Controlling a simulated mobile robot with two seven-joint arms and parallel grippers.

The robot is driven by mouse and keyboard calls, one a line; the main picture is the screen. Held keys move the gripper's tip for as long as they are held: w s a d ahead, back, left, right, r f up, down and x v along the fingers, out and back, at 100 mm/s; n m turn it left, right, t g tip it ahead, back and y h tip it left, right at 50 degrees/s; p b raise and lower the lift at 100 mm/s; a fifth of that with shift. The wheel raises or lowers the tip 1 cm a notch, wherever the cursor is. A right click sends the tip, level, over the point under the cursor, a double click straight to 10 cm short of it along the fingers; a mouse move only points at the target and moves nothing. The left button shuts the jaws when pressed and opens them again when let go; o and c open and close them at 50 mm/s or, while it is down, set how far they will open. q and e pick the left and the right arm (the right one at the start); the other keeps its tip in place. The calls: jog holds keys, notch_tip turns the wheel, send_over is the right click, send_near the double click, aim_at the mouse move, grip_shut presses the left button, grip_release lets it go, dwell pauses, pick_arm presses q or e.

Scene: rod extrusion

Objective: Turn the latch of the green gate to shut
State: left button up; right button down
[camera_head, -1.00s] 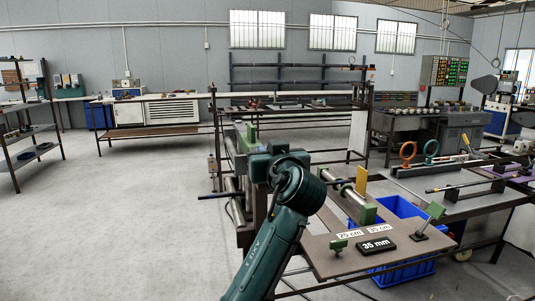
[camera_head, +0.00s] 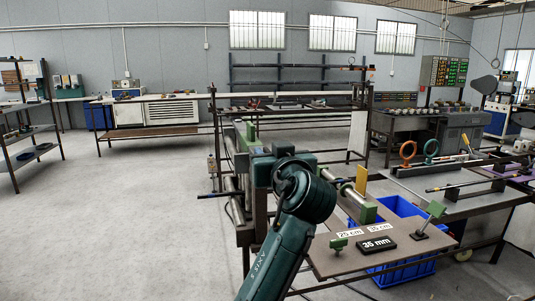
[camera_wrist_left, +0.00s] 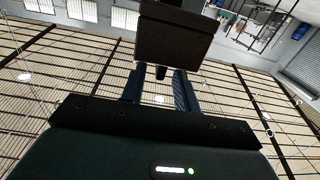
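In the head view my left arm reaches in from the bottom centre, and its rounded wrist covers part of the machine (camera_head: 243,205). Green parts (camera_head: 241,150) of the machine show just beyond and left of the wrist; I cannot tell which of them is the gate. The latch cannot be made out. In the left wrist view my left gripper (camera_wrist_left: 159,88) has its two bluish fingers apart. A dark brown block (camera_wrist_left: 175,32) is at the fingertips, with a small dark stub (camera_wrist_left: 161,73) below it between the fingers. Contact cannot be told. My right gripper is out of view.
Right of my wrist, a brown tabletop (camera_head: 325,262) carries a black "35 mm" sign (camera_head: 376,244), a small green bracket (camera_head: 338,244) and a green-topped lever (camera_head: 435,210). A blue bin (camera_head: 402,207) is below. Open grey floor (camera_head: 120,220) lies to the left.

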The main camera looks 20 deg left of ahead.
pick_arm(q)
jog(key=b+v, duration=0.1)
jog(key=v, duration=0.9)
jog(key=shift+b, duration=0.4)
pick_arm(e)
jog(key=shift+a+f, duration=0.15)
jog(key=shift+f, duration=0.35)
pick_arm(q)
jog(key=shift+s+d, duration=0.1)
jog(key=shift+d, duration=0.05)
